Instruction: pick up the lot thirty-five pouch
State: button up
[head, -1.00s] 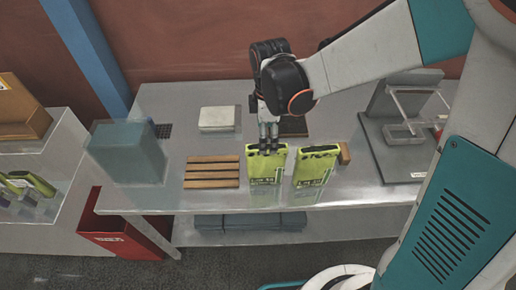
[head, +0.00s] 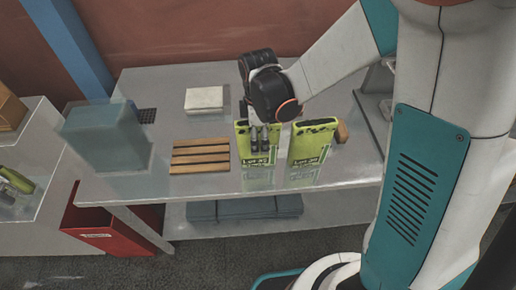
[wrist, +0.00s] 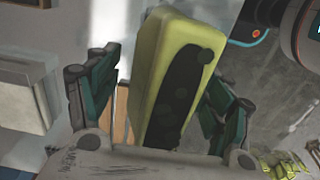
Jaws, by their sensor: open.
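Two yellow-green pouches with dark tops stand side by side on the grey table (head: 120,184): a left pouch (head: 242,141) and a right pouch (head: 312,144). Their labels begin with "Lot", but the numbers are too small to read surely, so I cannot tell which is lot thirty-five. My gripper (head: 264,151) is open at the left pouch, its fingers covering part of it. In the wrist view a pouch (wrist: 176,40) stands between the spread fingers, one on each side, with a dark patch on its face. Clear gaps show beside it.
A slatted wooden rack (head: 200,157) lies left of the pouches. Further left are a blue-grey box (head: 103,137) and a red bin (head: 110,232) below. A white block (head: 204,99) lies behind. A small brown object (head: 341,132) touches or nearly touches the right pouch.

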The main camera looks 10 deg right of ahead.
jog(key=shift+f+b, duration=0.3)
jog(key=shift+f, duration=0.2)
dwell(0.5)
jog(key=c, duration=1.5)
jog(key=shift+r, duration=0.2)
